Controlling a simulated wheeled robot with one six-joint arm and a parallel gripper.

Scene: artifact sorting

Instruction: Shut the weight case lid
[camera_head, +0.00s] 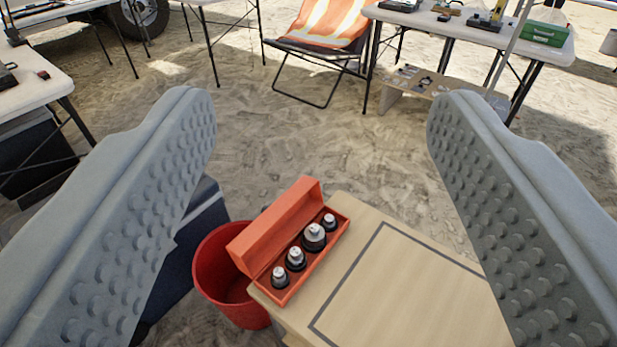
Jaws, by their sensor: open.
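The weight case (318,262) is an orange-red box at the left edge of a light wooden table. Its lid (275,229) is open and stands up along the case's left side. Several dark weights with silver tops (314,237) sit in a row inside. My gripper (322,110) is open and empty, its two grey studded fingers wide apart at the left and right of the view. The case shows between the fingers, lower down, and neither finger appears to touch it.
The wooden table (410,290) has a dark outlined rectangle and a clear top. A red bucket (212,275) and a dark blue box (190,240) stand left of it. Behind are an orange-striped folding chair (325,22), tables with items, and a green case (543,34). Open sand lies between.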

